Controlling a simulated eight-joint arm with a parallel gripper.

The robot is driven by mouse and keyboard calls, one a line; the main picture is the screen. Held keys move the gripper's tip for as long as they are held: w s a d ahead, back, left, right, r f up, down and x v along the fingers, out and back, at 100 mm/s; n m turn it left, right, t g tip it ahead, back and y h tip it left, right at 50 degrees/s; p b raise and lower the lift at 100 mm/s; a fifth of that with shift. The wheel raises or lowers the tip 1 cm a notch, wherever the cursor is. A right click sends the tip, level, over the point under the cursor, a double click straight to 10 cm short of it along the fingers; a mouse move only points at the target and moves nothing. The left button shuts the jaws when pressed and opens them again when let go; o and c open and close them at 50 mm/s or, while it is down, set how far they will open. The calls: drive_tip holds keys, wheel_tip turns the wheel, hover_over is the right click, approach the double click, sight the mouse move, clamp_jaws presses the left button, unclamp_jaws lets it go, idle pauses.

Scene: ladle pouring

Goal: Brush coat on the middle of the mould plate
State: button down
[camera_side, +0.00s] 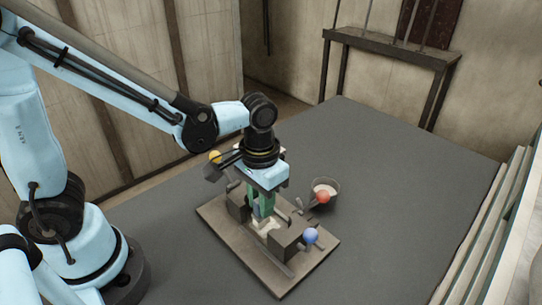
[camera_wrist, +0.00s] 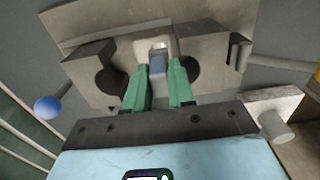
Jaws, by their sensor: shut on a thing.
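My gripper (camera_side: 262,208) has green fingers and points down over the middle of the mould plate (camera_side: 236,243). It is shut on a blue-grey piece, apparently the brush (camera_wrist: 158,65), which shows between the fingertips in the wrist view. A cream part (camera_wrist: 154,46) lies just beyond it, at the middle of the plate; I cannot tell whether it is the brush's head or a separate piece. Two dark grey mould blocks stand on either side, one left (camera_side: 238,204) and one right (camera_side: 288,240). In the wrist view their inner sides show dark round hollows. The fingers partly hide the middle.
A dark pot (camera_side: 334,183) with pale contents stands behind the plate, with a red ball (camera_side: 323,197) in front of it. A blue ball (camera_side: 311,235) is by the right block and a yellow ball (camera_side: 215,156) is behind my gripper. The grey table is clear at right.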

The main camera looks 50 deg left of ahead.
drive_tip(key=shift+d, duration=0.15)
drive_tip(key=shift+d, duration=1.15)
drive_tip(key=shift+a, duration=0.1)
drive_tip(key=shift+a+r, duration=0.3)
drive_tip(key=shift+r, duration=0.2)
drive_tip(key=shift+a+r, duration=0.25)
drive_tip(key=shift+r, duration=0.2)
wheel_tip(320, 180, up, 10)
idle(0.6)
drive_tip(key=shift+f, duration=5.4)
